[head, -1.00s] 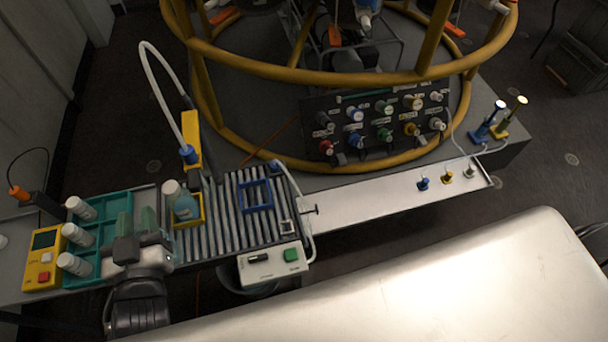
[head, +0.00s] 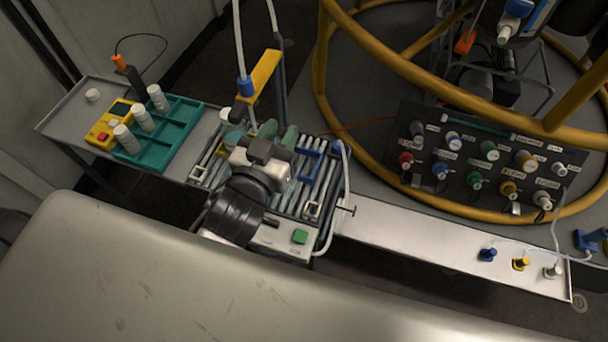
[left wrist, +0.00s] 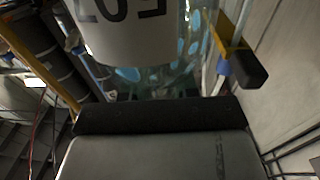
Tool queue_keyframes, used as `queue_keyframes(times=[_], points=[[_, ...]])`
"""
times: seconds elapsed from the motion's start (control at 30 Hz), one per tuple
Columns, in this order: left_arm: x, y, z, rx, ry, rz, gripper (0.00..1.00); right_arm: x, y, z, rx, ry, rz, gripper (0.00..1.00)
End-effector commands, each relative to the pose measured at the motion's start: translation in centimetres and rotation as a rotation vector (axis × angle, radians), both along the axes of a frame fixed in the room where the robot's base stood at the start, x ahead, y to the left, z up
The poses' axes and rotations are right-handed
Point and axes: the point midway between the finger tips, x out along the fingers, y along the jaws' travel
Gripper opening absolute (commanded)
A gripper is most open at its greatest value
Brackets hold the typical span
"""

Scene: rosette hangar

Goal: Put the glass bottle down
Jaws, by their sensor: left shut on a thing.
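The glass bottle, with a pale top (head: 227,116), shows just left of my left gripper in the head view; most of its body is hidden. In the left wrist view the bottle is close and large, with a white label (left wrist: 128,28) and teal contents. My left gripper (head: 278,134) is over the left part of the roller conveyor (head: 322,185), shut on the bottle. The fingertips' contact and the bottle's base are hidden, so I cannot tell whether it touches the rollers. My right gripper is not in view.
A teal rack (head: 178,138) with white-capped containers stands left of the conveyor, beside a yellow device (head: 103,130). A yellow arm with a tube (head: 262,75) rises behind the gripper. A blue frame (head: 310,168) is on the rollers. The long tray (head: 420,232) at right has bare room.

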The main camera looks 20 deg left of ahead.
Motion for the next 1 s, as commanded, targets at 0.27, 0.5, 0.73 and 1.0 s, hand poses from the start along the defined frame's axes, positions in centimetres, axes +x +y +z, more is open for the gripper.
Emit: queue_keyframes(times=[0.27,0.5,0.73,1.0], points=[[1.4,-2.3,-2.0,0.016,0.003,-0.071,0.00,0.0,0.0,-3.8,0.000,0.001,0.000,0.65],[6.2,-1.7,-4.7,0.020,0.004,-0.070,0.00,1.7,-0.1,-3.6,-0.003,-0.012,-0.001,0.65],[10.9,-1.2,-7.5,0.016,0.005,-0.071,0.00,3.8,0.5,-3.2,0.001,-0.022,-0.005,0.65],[12.5,-1.0,-9.4,0.014,0.007,-0.071,0.00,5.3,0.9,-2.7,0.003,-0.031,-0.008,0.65]])
